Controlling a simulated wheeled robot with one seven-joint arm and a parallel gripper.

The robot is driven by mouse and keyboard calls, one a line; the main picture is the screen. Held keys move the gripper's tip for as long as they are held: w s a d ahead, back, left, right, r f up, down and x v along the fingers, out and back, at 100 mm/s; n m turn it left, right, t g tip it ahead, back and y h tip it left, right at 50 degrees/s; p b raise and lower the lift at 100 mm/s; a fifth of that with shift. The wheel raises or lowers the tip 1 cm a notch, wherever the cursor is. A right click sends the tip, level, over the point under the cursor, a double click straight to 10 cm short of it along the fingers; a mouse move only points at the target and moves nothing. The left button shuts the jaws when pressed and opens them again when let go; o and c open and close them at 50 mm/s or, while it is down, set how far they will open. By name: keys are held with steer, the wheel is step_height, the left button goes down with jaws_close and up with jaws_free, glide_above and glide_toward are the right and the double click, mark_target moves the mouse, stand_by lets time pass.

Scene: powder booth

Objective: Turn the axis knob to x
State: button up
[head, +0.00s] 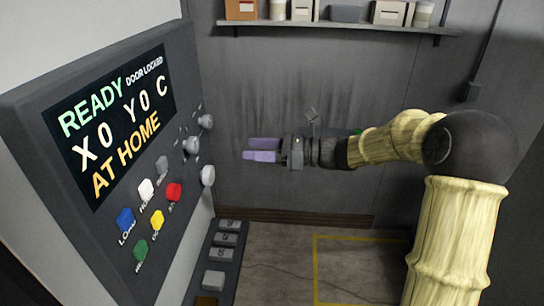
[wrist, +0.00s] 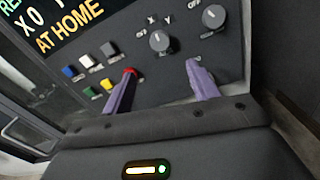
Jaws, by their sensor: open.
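The axis knob (wrist: 160,41) is a grey round knob on the panel, with OFF, X and Y lettered around its upper side in the wrist view. In the head view it appears to be the middle knob (head: 191,146). Its pointer is too small to read surely. My gripper (head: 262,150) is open and empty, its purple fingers pointing left toward the panel, apart from the knobs. In the wrist view its fingers (wrist: 158,78) stand below the axis knob, one on each side. The screen (head: 118,124) reads READY, DOOR LOCKED, X0 Y0 C, AT HOME.
A second knob (head: 206,121) and a third, paler knob (head: 208,176) sit close by. Coloured buttons, including a red one (head: 173,192), lie left of the knobs. A lower row of grey keys (head: 222,254) runs beneath. A shelf (head: 335,25) hangs on the back wall.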

steer(key=d, duration=0.3)
steer(key=shift+s+d+b, duration=0.1)
steer(key=shift+b, duration=0.2)
steer(key=s+d+f+n+g+h, duration=0.25)
steer(key=s+f+n+h, duration=0.6)
steer(key=f, duration=0.65)
steer(key=s+d+f+n+t+h+b, duration=0.1)
steer(key=s+d+f+n+h, duration=0.2)
steer(key=s+d+n+h, duration=0.1)
steer(key=s+d+f+n+t+h+b, duration=0.1)
steer(key=s+d+f+n+h, duration=0.3)
steer(key=d+n, duration=0.4)
steer(key=shift+s+d+f+n+t+h, duration=0.2)
steer(key=shift+s+d+n+t+h, duration=0.15)
steer(key=shift+s+d+t+h, duration=0.6)
